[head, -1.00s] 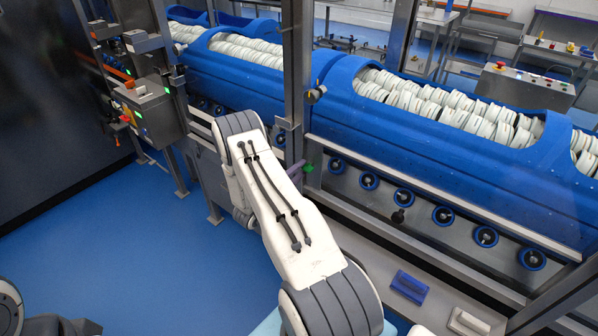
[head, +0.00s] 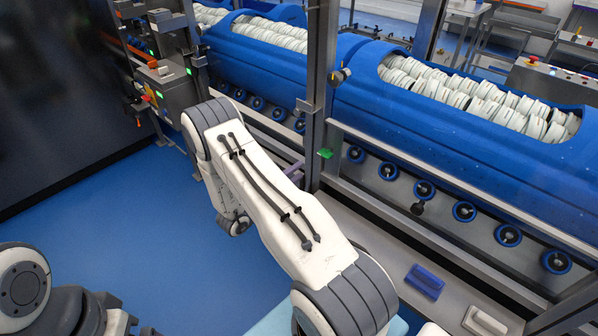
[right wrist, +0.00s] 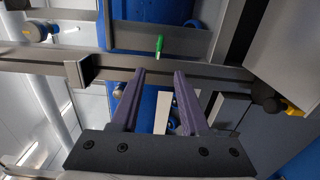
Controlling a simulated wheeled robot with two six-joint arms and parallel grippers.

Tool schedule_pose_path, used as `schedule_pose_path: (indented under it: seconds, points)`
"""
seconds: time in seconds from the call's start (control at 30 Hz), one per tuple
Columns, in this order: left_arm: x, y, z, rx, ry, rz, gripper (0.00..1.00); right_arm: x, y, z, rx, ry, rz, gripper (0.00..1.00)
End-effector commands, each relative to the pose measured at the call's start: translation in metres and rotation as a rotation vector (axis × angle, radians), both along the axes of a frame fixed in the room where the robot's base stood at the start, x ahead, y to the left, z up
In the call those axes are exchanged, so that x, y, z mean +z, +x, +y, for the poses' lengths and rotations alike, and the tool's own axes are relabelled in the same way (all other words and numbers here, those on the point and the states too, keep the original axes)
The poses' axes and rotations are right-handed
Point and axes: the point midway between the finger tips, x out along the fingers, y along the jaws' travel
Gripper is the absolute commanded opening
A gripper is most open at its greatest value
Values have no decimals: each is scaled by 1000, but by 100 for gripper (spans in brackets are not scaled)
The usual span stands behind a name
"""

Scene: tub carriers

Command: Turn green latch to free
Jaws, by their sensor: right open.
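The green latch (head: 325,153) is a small green tab on a grey steel post in the middle of the head view. It also shows in the right wrist view (right wrist: 159,46), on a dark metal bar, upright in the picture. My right gripper (right wrist: 159,74) is open and empty, its two purple fingers pointing at the bar. The latch lies beyond the fingertips, in line with the gap between them, and the fingers do not hold it. In the head view a purple finger (head: 295,169) shows left of the latch, partly hidden by my right arm. My left gripper is not in view.
Blue tubs (head: 400,110) full of white discs stand behind the steel frame, above a row of blue rollers (head: 424,190). A control box (head: 165,85) stands at the upper left. A blue handle (head: 424,281) is at the lower right. The blue floor at left is clear.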

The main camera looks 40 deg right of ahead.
Motion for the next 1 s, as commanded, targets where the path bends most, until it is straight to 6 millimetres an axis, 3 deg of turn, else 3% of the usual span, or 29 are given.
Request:
schedule_pose_path:
  seconds: [0.13,0.23,0.37,0.8,1.0]
  points:
    - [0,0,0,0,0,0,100,0,0,0,0,0,0,49]
    - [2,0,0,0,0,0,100,1,0,0,0,2,-21,86]
    - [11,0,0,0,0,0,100,4,-1,0,0,14,-168,86]
    - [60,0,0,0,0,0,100,9,-7,-1,-1,107,-1287,86]
    - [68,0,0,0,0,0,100,7,-9,-2,-1,132,-1585,86]
